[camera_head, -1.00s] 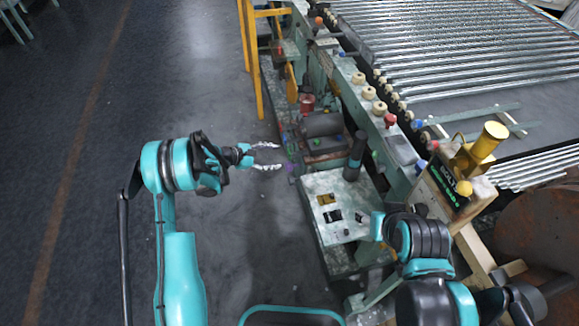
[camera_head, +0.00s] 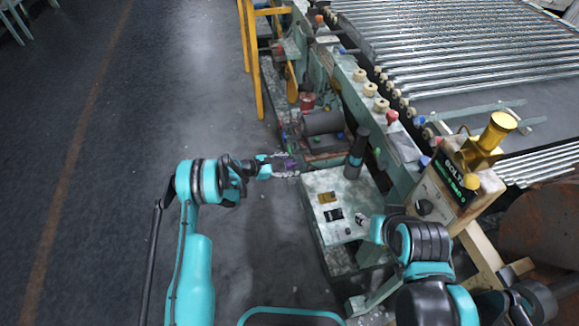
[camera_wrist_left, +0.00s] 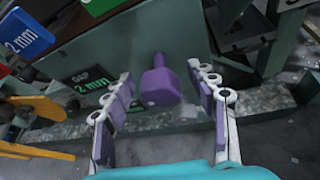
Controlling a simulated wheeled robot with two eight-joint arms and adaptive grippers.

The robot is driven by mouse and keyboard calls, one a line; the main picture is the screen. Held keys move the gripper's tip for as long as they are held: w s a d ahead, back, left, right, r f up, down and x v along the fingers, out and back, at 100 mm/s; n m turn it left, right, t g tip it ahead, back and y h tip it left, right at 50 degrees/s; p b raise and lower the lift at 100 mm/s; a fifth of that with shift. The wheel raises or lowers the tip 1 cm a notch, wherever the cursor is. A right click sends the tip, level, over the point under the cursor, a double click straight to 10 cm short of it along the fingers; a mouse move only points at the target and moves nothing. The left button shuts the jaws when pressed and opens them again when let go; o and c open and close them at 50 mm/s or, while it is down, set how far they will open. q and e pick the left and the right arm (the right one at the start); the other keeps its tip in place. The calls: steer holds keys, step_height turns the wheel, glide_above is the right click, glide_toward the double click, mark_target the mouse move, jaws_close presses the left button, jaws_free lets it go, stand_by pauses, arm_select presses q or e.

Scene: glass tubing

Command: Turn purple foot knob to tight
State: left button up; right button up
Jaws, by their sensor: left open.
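The purple foot knob (camera_wrist_left: 160,85) sticks out from a dark green machine panel in the left wrist view. In the head view it is a small purple spot (camera_head: 290,164) between the fingers. My left gripper (camera_wrist_left: 165,92) is open, with one finger on each side of the knob and a visible gap to each. In the head view my left gripper (camera_head: 284,165) points right at the machine's foot.
A pale control box (camera_head: 335,208) stands right of my left gripper, with a dark cylinder (camera_head: 356,155) on it. A blue "2 mm" block (camera_wrist_left: 27,34) and a dark "GAP 2 mm" label (camera_wrist_left: 88,82) sit left of the knob. The floor left of the machine is clear.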

arm_select(q)
steer(key=c, duration=1.2)
steer(key=shift+m+t, duration=0.9)
steer(key=shift+m, duration=0.3)
steer(key=shift+m+t, duration=0.7)
steer(key=shift+m, duration=0.5)
